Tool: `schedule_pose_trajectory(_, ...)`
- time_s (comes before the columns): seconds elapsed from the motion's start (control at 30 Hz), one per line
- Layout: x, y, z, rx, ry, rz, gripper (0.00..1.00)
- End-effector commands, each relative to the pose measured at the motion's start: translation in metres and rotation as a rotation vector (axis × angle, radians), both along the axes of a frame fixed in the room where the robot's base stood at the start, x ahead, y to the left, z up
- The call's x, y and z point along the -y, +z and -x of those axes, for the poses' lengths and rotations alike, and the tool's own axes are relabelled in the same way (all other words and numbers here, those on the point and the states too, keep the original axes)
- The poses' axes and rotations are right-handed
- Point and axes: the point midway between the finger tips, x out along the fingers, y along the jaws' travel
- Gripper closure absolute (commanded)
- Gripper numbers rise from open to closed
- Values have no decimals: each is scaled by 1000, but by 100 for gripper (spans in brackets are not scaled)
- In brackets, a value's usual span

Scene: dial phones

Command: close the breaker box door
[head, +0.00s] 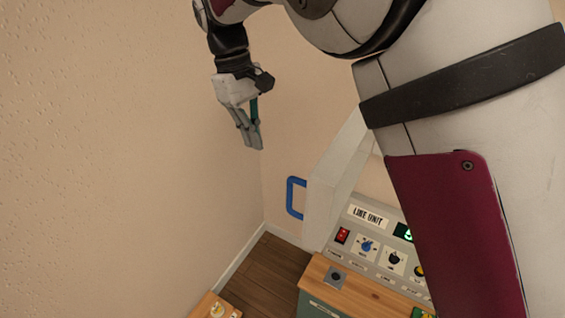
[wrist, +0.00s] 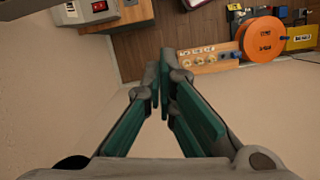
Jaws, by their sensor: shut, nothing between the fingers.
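The breaker box door (head: 332,190) is a pale grey panel that stands open, jutting out from behind my arm in the head view. A blue handle (head: 292,198) sticks out from its left side. The breaker box itself is hidden behind my arm. My gripper (head: 256,142) is up and to the left of the handle, apart from it, pointing down. Its teal-padded fingers also show in the wrist view (wrist: 165,62), tips together and empty. I cannot make out the door or handle in the wrist view.
A grey "LINE UNIT" panel (head: 369,216) with a red switch and dials sits on a wooden-topped bench (head: 316,272) below the door. An orange reel (wrist: 262,39) stands near a wooden strip (wrist: 212,60). Bare wall lies left of my gripper.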

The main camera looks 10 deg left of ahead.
Motion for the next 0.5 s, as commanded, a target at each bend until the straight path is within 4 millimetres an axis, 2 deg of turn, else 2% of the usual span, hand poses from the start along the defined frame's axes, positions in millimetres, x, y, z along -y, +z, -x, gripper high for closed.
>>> schedule_pose_trajectory(0.5,21,-91,13,-2,-2,3,100)
